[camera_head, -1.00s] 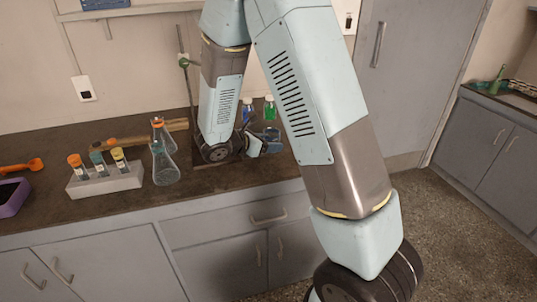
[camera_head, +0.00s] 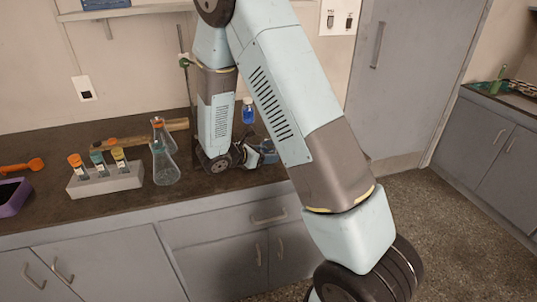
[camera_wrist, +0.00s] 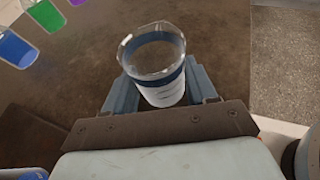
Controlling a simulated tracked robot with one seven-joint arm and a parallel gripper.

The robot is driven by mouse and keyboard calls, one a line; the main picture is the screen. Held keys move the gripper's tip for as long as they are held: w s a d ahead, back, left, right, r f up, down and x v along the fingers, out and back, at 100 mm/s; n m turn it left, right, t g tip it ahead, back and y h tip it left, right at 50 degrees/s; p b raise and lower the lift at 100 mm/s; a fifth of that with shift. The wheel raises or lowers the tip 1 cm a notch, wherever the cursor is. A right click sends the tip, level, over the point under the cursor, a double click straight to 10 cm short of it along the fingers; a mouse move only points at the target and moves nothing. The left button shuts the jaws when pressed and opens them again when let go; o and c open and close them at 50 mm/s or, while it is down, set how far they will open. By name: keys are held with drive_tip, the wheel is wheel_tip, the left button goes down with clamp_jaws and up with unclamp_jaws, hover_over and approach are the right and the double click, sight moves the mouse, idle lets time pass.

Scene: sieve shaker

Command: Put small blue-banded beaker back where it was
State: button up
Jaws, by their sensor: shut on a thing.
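The small beaker with a blue band (camera_wrist: 160,85) is a clear cup, seen from above and a little tilted in the wrist view. Its blue band runs below the rim, with white markings under it. My gripper (camera_wrist: 158,92) is shut on it, one blue-grey finger on each side. In the head view my gripper (camera_head: 258,153) is low over the right part of the brown counter (camera_head: 130,207). The beaker is too small there to make out clearly. Whether its base touches the counter cannot be told.
A blue bottle (camera_head: 248,112) stands behind my gripper. A conical flask (camera_head: 165,163) and a tube rack (camera_head: 106,181) stand left of my arm. The counter's right edge is near.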

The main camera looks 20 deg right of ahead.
drive_tip(key=shift+f, duration=0.1)
drive_tip(key=o, duration=1.1)
drive_tip(key=shift+c, duration=0.2)
